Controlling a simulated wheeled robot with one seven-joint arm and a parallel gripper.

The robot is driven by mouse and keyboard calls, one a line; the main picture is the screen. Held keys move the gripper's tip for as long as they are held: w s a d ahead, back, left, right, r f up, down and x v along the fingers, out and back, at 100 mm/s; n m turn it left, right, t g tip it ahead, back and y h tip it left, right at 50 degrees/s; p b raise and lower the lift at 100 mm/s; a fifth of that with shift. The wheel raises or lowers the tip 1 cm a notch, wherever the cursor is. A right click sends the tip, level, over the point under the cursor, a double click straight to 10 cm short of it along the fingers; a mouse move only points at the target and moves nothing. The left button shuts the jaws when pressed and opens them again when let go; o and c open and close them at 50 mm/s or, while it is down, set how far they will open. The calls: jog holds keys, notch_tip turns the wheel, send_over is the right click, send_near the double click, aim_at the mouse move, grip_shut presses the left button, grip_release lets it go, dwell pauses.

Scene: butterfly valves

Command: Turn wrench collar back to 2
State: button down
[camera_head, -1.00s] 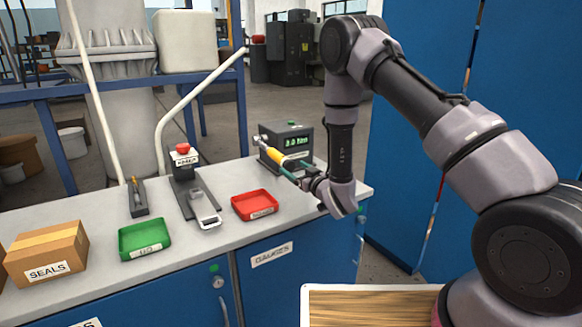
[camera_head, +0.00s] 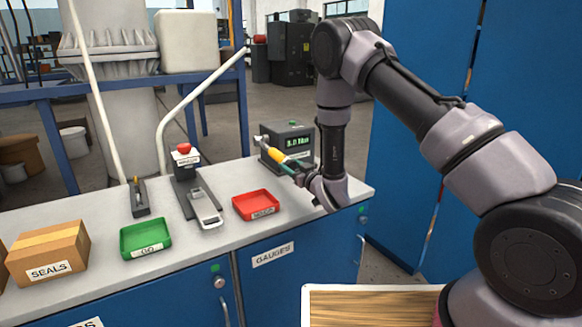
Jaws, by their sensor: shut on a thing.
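The wrench (camera_head: 277,154) has a yellow collar section and a teal-green handle. Its head end is at the front of a dark tester box (camera_head: 290,141), whose green display seems to read about 3.0 Nm, though the digits are small. My gripper (camera_head: 300,172) is at the handle end of the wrench, to the right of the yellow part, and is shut on the handle. The fingertips are small and partly hidden by the wrist. The collar's scale marks are too small to read.
On the bench (camera_head: 105,254), a red tray (camera_head: 256,205), a grey press (camera_head: 192,190) with a red knob, a green tray (camera_head: 145,239) and a SEALS box (camera_head: 45,250) stand left of the wrench. A blue cabinet wall (camera_head: 420,190) is to the right.

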jog(key=shift+n, duration=0.3)
jog(key=n, duration=0.5)
jog(key=shift+a, duration=0.1)
jog(key=n, duration=0.5)
jog(key=shift+s+f+n+t+h, duration=0.1)
jog(key=shift+f+n+t+h, duration=0.05)
jog(key=shift+n+t+h, duration=0.2)
dwell(0.3)
jog(key=shift+c, duration=1.3)
grip_release()
jog(key=v, duration=1.1)
